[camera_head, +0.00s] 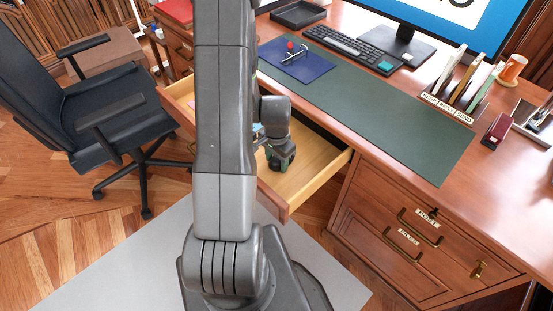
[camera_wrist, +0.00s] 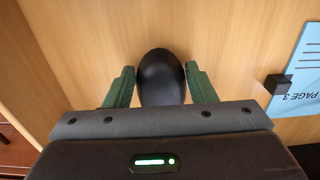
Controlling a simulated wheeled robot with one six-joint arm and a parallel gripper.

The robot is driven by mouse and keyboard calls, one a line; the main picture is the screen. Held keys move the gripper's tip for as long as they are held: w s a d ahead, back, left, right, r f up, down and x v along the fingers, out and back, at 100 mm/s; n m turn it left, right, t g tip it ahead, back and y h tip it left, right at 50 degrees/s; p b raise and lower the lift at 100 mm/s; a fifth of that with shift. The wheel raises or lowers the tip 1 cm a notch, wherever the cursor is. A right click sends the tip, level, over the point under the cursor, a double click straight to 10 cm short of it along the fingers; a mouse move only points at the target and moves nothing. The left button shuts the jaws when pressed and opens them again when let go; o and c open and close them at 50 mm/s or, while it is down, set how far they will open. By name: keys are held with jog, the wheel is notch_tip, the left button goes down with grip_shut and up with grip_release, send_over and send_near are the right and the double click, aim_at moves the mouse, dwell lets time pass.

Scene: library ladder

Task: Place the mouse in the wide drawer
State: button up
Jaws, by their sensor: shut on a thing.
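The mouse (camera_wrist: 161,76) is black and rounded. In the wrist view it sits between the two green fingers of my gripper (camera_wrist: 162,88), which is shut on it. The pale wooden floor of the wide drawer (camera_wrist: 100,30) fills the view behind it. In the head view the wide drawer (camera_head: 318,170) is pulled out under the desk, and my gripper (camera_head: 281,160) is over or inside it. My arm hides the drawer's middle, and the mouse cannot be made out there. I cannot tell whether the mouse touches the drawer floor.
A blue sheet marked "PAGE 3" (camera_wrist: 304,75) and a small black block (camera_wrist: 277,84) lie in the drawer, right of the mouse. The desk's green mat (camera_head: 400,125) is above. An office chair (camera_head: 85,110) stands left. Closed lower drawers (camera_head: 385,255) are at right.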

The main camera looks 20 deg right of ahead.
aim_at(277, 160)
jog(key=shift+f, duration=0.2)
jog(key=o, duration=1)
jog(key=shift+r, duration=0.15)
notch_tip(277, 160, up, 12)
jog(key=shift+r+p, duration=0.1)
jog(key=shift+p, duration=0.65)
